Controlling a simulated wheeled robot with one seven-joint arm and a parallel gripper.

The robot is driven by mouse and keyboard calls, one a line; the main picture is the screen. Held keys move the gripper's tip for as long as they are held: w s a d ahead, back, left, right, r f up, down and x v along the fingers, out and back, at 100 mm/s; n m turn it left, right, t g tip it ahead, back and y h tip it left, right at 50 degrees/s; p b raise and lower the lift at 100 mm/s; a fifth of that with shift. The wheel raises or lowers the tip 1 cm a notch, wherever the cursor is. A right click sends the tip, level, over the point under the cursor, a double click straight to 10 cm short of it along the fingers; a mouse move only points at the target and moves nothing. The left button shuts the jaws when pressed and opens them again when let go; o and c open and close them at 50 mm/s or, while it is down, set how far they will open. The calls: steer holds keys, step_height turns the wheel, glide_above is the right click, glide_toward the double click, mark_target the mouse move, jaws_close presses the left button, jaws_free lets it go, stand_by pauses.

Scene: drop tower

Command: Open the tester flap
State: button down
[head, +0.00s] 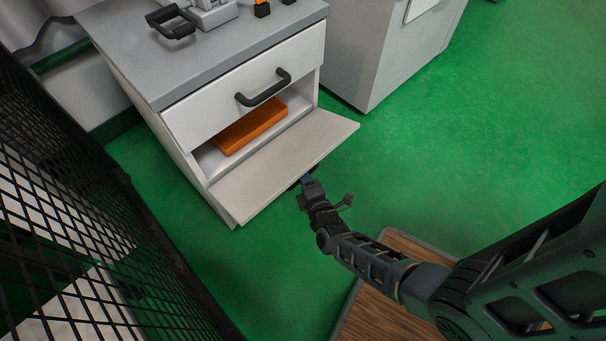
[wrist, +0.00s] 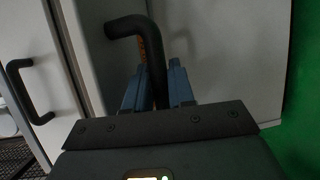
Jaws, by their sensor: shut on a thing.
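The pale flap (head: 285,165) on the front of the cabinet is swung down and outward below the drawer, leaving the compartment open. In the wrist view the flap (wrist: 220,50) fills the upper right. Its black bar handle (wrist: 153,55) passes between the blue fingers of my gripper (wrist: 158,86), which is shut on it. In the head view my gripper (head: 303,183) is at the flap's outer edge, and the handle is mostly hidden there.
An orange box (head: 250,126) lies in the compartment. The drawer above has a black handle (head: 264,88). A black mesh fence (head: 90,200) stands at the left. The green floor (head: 440,130) is clear to the right. A wooden-topped surface (head: 385,300) lies under my arm.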

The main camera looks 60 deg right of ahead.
steer(key=c, duration=1.1)
jaws_free()
steer(key=shift+o, duration=0.2)
steer(key=p+v, duration=0.1)
steer(key=v, duration=0.6)
steer(key=shift+s+a+p, duration=0.2)
steer(key=shift+s+p, duration=0.1)
steer(key=shift+s, duration=0.05)
